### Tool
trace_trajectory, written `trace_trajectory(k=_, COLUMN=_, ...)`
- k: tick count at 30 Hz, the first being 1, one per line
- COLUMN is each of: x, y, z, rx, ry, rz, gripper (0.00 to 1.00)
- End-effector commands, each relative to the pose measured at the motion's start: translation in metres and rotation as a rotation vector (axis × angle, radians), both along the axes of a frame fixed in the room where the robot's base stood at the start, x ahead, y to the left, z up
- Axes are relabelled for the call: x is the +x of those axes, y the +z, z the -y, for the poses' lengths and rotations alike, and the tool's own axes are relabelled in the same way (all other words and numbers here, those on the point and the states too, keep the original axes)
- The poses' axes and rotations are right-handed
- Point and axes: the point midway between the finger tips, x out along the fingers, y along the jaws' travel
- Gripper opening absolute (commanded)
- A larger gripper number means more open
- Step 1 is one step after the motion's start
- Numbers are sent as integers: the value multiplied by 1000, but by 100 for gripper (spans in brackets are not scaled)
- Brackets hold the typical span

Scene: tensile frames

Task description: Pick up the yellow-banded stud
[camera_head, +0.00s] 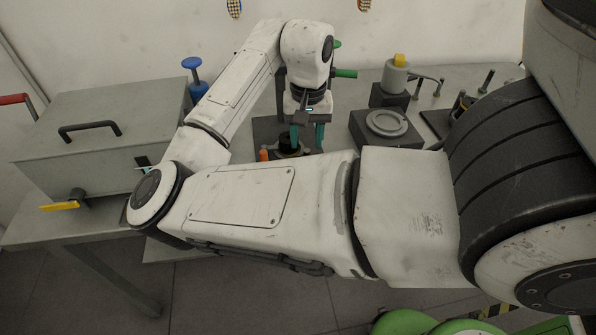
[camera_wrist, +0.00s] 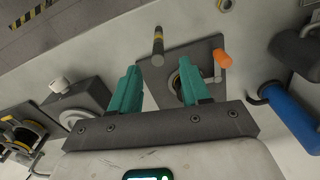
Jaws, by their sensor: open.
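The yellow-banded stud (camera_wrist: 157,50) shows in the wrist view as a short dark rod with a grey end and a yellow band. It stands by the edge of a dark plate. My gripper (camera_wrist: 158,66) is open, with two teal fingers. The stud appears just beyond the fingertips and roughly between them, with nothing held; I cannot tell the remaining distance. In the head view my gripper (camera_head: 307,137) points down over the bench behind my forearm. I cannot make out the stud there; my arm hides part of the bench.
An orange-handled crank (camera_wrist: 222,58) sits close beside the right finger. A blue cylinder (camera_wrist: 290,112) lies farther right. A grey block with a round plate (camera_head: 386,125) stands right of the gripper. A large grey box (camera_head: 95,125) fills the bench's left.

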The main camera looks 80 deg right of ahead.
Motion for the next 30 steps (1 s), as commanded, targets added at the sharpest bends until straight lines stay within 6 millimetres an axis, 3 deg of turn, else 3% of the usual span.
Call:
trace_trajectory(k=3, x=0, y=-18, z=0, rx=2, ry=3, rz=-1, gripper=47)
trace_trajectory(k=11, x=0, y=-37, z=-2, rx=-1, ry=2, rz=-1, gripper=47)
trace_trajectory(k=21, x=-2, y=-79, z=-6, rx=-2, ry=2, rz=-1, gripper=47)
trace_trajectory(k=30, x=-2, y=-83, z=-6, rx=-3, ry=1, rz=0, gripper=45)
